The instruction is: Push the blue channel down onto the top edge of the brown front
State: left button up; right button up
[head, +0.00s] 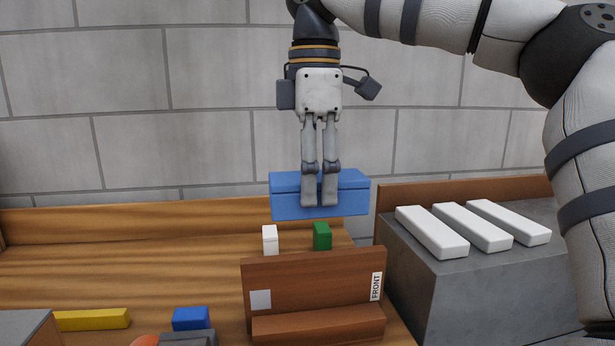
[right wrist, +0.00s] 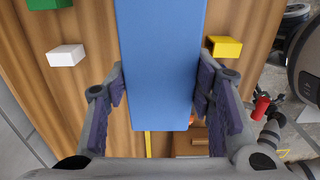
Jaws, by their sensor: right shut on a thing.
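My right gripper (head: 320,203) is shut on the long blue channel (head: 348,203), with its fingers pointing down. The channel is held in the air, roughly level, and appears above and behind the brown front (head: 315,276) in the head view. The front is an upright brown board labelled "FRONT", with a pale square on its left side. Its top edge is bare, and the channel is apart from it. In the right wrist view the blue channel (right wrist: 162,60) lies between the two fingers (right wrist: 160,95). My left gripper is not in view.
A white block (head: 270,240) and a green block (head: 322,236) stand behind the front. A grey block (head: 470,287) at right carries white bars (head: 432,233). A yellow bar (head: 92,320) and a blue block (head: 191,318) lie at front left. The wooden table (head: 130,265) is otherwise largely clear at left.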

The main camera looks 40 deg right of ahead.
aim_at(312, 255)
jog(key=shift+f, duration=5.35)
jog(key=shift+f, duration=0.15)
jog(key=o, duration=1)
jog(key=shift+o, duration=0.2)
notch_tip(312, 255, up, 12)
